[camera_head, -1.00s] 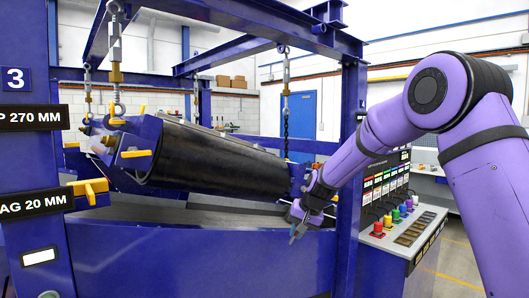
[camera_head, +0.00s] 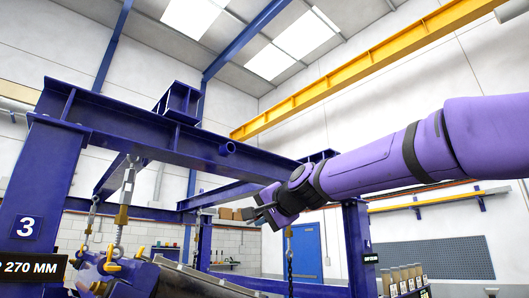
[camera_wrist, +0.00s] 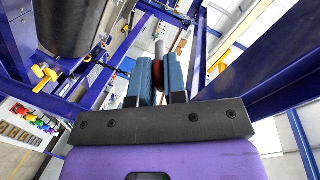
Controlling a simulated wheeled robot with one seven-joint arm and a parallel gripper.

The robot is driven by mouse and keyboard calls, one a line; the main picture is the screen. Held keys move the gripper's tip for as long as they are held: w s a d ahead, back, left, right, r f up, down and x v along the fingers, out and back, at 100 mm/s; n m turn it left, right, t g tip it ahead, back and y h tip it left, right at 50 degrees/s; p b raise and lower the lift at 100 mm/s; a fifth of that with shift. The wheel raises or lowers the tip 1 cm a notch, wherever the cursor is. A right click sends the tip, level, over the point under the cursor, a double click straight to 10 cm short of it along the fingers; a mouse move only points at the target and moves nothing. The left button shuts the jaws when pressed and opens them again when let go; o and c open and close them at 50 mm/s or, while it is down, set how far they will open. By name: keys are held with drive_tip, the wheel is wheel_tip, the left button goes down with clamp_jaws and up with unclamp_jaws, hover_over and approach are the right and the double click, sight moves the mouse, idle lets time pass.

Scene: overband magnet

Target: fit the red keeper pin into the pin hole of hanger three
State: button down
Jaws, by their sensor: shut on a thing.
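My gripper (camera_head: 260,207) is in mid air below the blue overhead beam, its fingers pointing left in the head view. In the wrist view its two blue-tipped fingers (camera_wrist: 159,75) are shut on the red keeper pin (camera_wrist: 157,68). The pin's red part shows between the fingers and its grey shaft points away past the tips. A hanger with a threaded rod and brass fitting (camera_head: 124,205) hangs near the sign with a 3 (camera_head: 26,227); my gripper is well to its right. I cannot make out a pin hole.
A chain hanger (camera_head: 289,255) hangs just below my arm. The black magnet body (camera_head: 185,279) and yellow handles are low at left. Open air lies left of my gripper.

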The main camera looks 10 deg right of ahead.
drive_tip(key=s+r+t+y, duration=0.1)
drive_tip(key=s+r+y, duration=0.1)
drive_tip(key=s+r, duration=1.1)
wheel_tip(320, 180, up, 4)
drive_tip(key=shift+s+a+f+n+t, duration=0.1)
drive_tip(key=shift+s+a+n+t, duration=0.2)
drive_tip(key=shift+n, duration=0.1)
drive_tip(key=shift+x, duration=2.85)
drive_tip(key=shift+x, duration=2.3)
drive_tip(key=c, duration=1.1)
unclamp_jaws()
drive_tip(key=shift+s+a, duration=0.1)
drive_tip(key=shift+a, duration=0.05)
